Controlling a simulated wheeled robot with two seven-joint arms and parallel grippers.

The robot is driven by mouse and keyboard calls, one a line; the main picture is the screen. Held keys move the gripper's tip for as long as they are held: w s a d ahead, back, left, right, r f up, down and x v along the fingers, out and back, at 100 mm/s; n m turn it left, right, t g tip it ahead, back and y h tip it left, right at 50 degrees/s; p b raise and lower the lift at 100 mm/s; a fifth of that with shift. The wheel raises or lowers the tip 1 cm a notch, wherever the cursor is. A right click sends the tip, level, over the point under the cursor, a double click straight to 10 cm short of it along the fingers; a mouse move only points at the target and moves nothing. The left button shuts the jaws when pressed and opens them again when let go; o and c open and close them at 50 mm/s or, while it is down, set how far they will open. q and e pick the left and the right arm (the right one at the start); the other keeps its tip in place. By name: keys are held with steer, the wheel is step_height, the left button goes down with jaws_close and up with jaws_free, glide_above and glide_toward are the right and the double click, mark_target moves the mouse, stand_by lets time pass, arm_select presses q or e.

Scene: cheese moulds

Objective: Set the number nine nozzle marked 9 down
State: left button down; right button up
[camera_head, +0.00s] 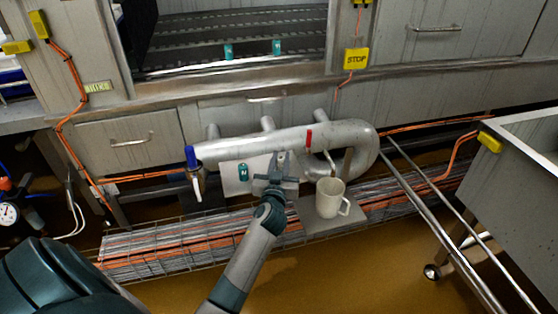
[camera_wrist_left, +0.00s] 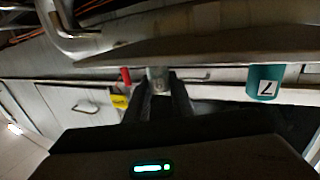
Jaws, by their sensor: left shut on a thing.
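My left gripper (camera_head: 273,178) is shut on a small grey cylindrical nozzle (camera_wrist_left: 160,77). The nozzle shows between the fingertips in the left wrist view, but I cannot read its mark clearly. In the head view the gripper is over the pale plate (camera_head: 231,183) below the big pipe, and the nozzle is hard to make out there. I cannot tell whether the nozzle touches the plate. A teal piece (camera_head: 243,172) with a white label is just left of the gripper. In the left wrist view its label reads 7 (camera_wrist_left: 265,83). My right gripper is out of view.
The thick grey pipe (camera_head: 250,146) with a red lever (camera_head: 308,138) runs just behind the gripper. A blue-handled tap (camera_head: 191,158) is at its left end. A white mug (camera_head: 329,197) stands to the right. Two teal pieces (camera_head: 228,51) (camera_head: 277,47) are at the back.

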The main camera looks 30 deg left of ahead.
arm_select(q)
steer(key=c, duration=1.5)
jaws_free()
steer(key=shift+c, duration=0.2)
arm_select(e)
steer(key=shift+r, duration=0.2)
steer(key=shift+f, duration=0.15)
arm_select(q)
steer(key=shift+s, duration=0.15)
steer(key=v, duration=1.1)
steer(key=shift+s+p, duration=0.35)
steer(key=shift+p, duration=0.05)
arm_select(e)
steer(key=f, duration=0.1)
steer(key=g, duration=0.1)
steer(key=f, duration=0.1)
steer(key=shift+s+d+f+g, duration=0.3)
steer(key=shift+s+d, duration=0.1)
arm_select(q)
steer(key=shift+d, duration=0.3)
